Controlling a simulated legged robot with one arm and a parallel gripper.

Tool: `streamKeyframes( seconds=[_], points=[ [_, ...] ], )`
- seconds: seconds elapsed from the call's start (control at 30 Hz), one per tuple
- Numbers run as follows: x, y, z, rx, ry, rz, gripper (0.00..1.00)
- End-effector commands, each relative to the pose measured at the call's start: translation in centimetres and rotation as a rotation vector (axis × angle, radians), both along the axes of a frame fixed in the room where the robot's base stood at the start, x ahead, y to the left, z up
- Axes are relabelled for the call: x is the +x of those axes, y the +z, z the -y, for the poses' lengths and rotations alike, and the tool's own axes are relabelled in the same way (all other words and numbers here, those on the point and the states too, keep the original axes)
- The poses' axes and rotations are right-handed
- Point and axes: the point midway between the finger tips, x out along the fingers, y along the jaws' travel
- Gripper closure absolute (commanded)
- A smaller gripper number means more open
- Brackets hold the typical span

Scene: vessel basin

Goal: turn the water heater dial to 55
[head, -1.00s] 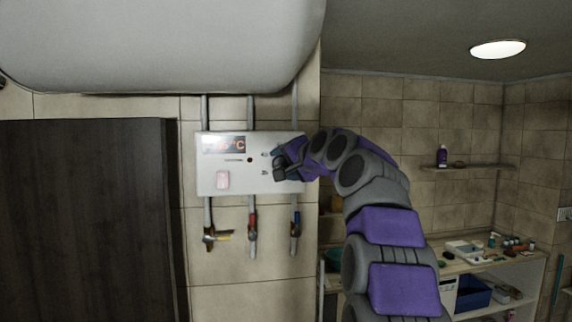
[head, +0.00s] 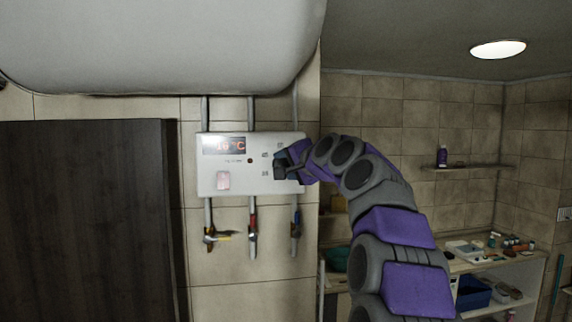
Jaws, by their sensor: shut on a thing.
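The water heater's white control panel (head: 237,180) is on the tiled wall, below the large white tank (head: 170,45). Its display (head: 224,146) shows orange characters ending in °C, and the number is too blurred to read surely. My gripper (head: 281,165) is at the right part of the panel, shut on the dial. The dial itself is hidden behind my fingers, so its pointer cannot be seen. Small scale marks show just left of the fingers.
Pipes with valves, one red-handled (head: 253,222) and one blue-handled (head: 296,225), hang below the panel. A dark cabinet (head: 85,220) stands at left. At right are a wall shelf (head: 470,167) and a counter (head: 480,264) with small items.

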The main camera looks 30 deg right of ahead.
Motion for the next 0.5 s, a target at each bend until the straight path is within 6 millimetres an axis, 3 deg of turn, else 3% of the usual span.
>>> streamKeyframes(
  seconds=[0.5],
  points=[
    [0.12,-1.05,-0.21,0.458,0.008,0.118,0.80]
  ],
)
